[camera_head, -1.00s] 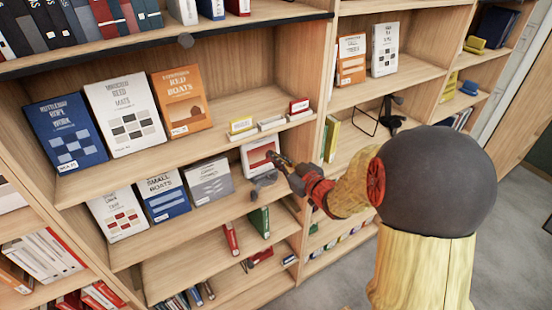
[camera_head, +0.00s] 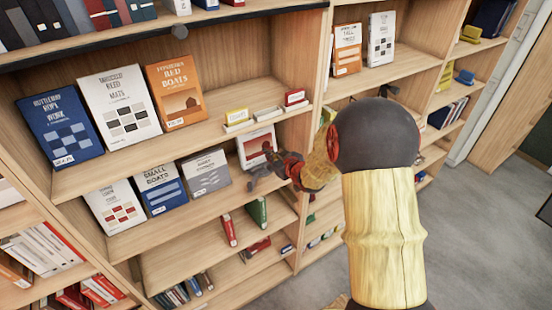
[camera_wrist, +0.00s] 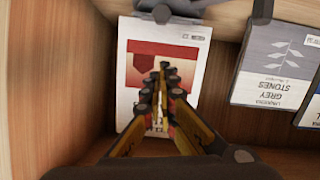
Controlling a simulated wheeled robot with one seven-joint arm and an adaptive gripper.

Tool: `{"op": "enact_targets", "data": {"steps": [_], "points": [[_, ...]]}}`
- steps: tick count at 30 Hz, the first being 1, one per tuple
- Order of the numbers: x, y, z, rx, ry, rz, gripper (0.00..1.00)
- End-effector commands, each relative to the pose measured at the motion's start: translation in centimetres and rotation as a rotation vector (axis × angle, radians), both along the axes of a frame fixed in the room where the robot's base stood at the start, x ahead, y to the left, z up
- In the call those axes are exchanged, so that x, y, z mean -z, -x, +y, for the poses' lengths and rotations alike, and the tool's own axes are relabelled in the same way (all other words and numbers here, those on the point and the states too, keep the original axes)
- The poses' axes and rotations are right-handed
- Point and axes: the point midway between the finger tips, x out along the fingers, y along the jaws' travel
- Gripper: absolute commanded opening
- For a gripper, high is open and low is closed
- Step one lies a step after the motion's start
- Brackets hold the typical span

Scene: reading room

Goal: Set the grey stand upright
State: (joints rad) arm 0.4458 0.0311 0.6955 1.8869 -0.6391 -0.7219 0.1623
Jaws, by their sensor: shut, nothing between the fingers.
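The grey stand (camera_head: 258,173) appears as a small dark grey shape low on the shelf, in front of a white book with a red picture (camera_head: 255,143). In the wrist view a grey piece that looks like part of it (camera_wrist: 172,8) is cut off at the top edge. Its full shape and tilt are hard to tell. My gripper (camera_head: 270,153) is at the front of this book, close beside the stand. In the wrist view my gripper (camera_wrist: 163,68) is shut and empty, its fingertips over the book's cover. I cannot tell whether it touches either.
A grey book (camera_head: 206,173) and a blue book (camera_head: 160,187) stand to the left on the same shelf. The shelf above (camera_head: 200,135) holds larger books and small label blocks. A wooden upright (camera_head: 316,90) borders the bay on the right.

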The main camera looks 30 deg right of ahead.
Motion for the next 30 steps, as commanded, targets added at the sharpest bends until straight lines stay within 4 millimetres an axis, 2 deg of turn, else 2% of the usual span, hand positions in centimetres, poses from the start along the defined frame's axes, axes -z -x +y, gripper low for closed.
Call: {"op": "enact_targets", "data": {"steps": [1, 6, 23, 30], "points": [[1.2, 0.5, -0.2, 0.003, -0.003, 0.007, 0.0], [3.0, 0.8, -0.5, 0.002, -0.002, 0.005, 0.0], [3.9, 1.0, -0.7, 0.002, 0.0, 0.003, 0.0], [6.0, 1.6, -0.8, 0.001, -0.001, 0.004, 0.0]]}}
